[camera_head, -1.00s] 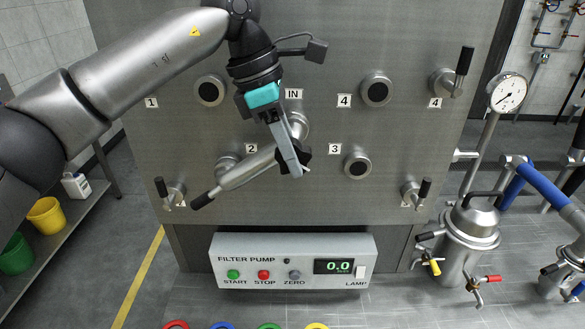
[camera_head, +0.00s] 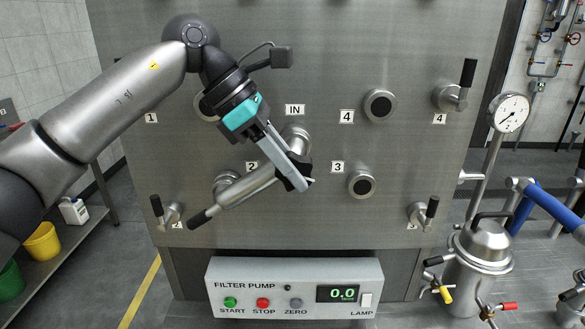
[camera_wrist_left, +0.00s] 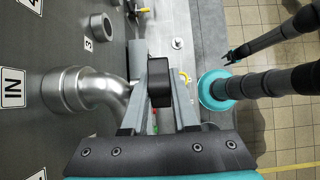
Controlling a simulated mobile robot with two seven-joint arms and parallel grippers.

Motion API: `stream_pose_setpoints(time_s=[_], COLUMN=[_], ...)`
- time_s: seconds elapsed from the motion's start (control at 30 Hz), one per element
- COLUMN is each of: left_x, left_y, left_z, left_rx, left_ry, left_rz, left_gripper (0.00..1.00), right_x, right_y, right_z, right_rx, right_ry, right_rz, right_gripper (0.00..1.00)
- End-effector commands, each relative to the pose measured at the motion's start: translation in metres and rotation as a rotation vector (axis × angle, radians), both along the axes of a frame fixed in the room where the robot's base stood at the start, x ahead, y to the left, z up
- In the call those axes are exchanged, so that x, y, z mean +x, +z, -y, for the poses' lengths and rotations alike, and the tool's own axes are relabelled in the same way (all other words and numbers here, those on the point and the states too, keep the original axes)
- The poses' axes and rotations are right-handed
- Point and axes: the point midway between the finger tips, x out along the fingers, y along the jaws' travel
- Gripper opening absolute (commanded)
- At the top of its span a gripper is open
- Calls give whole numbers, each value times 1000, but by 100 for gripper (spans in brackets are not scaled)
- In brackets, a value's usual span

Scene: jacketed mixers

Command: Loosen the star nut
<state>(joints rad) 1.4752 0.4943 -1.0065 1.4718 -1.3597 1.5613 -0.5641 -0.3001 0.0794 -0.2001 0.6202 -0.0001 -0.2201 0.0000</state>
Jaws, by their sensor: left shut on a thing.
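The star nut (camera_head: 305,180) is a small black knob at the bend of the steel swing pipe (camera_head: 250,188). The pipe comes from the port marked IN and lies slanted to the port marked 2, with its black handle (camera_head: 203,217) at lower left. My left gripper (camera_head: 300,180) is shut on the star nut, its fingers slanting down to the right. In the left wrist view the black nut (camera_wrist_left: 159,80) sits between the two grey fingers, beside the pipe elbow (camera_wrist_left: 95,92). The fingers hide part of the nut.
Ports 3 (camera_head: 361,185) and 4 (camera_head: 380,105) are on the steel panel, with levered valves near its edges. The filter pump box (camera_head: 295,287), reading 0.0, stands below. A steel vessel (camera_head: 483,245) with a gauge (camera_head: 510,113) stands at right.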

Motion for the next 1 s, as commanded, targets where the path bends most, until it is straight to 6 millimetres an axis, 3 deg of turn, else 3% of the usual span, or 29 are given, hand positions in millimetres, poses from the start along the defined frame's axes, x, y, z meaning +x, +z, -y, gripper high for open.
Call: stream_pose_setpoints(time_s=[0.03,0.3,0.67,1.0], left_x=[0,0,1,1], left_y=[2,1,8,68], left_z=[1,0,-5,-47], left_rx=[-4,-1,-1,-3], left_ry=[0,0,2,4], left_rz=[4,1,3,3], left_gripper=[29,57,57,57], right_x=[0,0,0,0], right_y=[0,0,0,-1], right_z=[0,0,0,0], right_rx=[0,0,0,0], right_ry=[0,0,0,0], right_rz=[0,0,0,0], right_gripper=[52,52,52,52])
